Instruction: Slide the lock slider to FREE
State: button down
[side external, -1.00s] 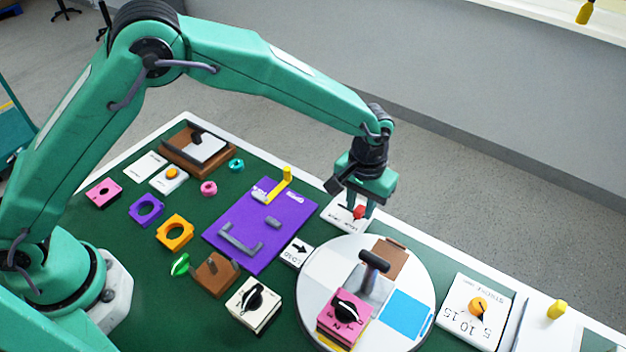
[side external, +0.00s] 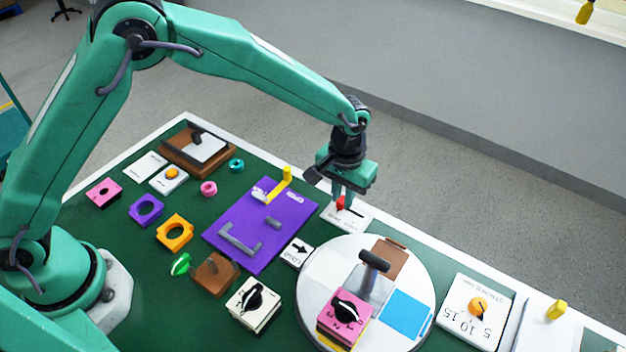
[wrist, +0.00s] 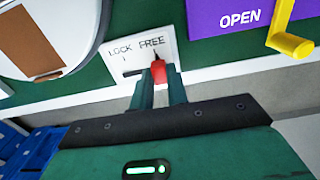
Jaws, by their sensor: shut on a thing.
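The white lock plate (side external: 347,220) lies at the back edge of the green table. In the wrist view the plate (wrist: 142,55) shows LOCK on the left and FREE on the right. The red slider knob (wrist: 158,72) stands below FREE, at the right of its slot. The bare dark slot (wrist: 132,73) shows on the LOCK side. My gripper (wrist: 159,85) is shut on the red knob, with a finger on each side. In the side view my gripper (side external: 345,194) comes down from above, and the red knob (side external: 340,203) shows between its fingers.
A purple panel (side external: 232,225) with a yellow handle (side external: 286,180) lies to the left. A round white turntable (side external: 315,270) carrying several parts stands in front. A white dial plate (side external: 455,315) lies at the right. Beyond the table's back edge is open floor.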

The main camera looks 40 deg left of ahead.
aim_at(341, 198)
jog(key=c, duration=1.4)
grip_release()
jog(key=shift+a, duration=0.2)
jog(key=shift+o, duration=0.2)
jog(key=shift+r, duration=3.9)
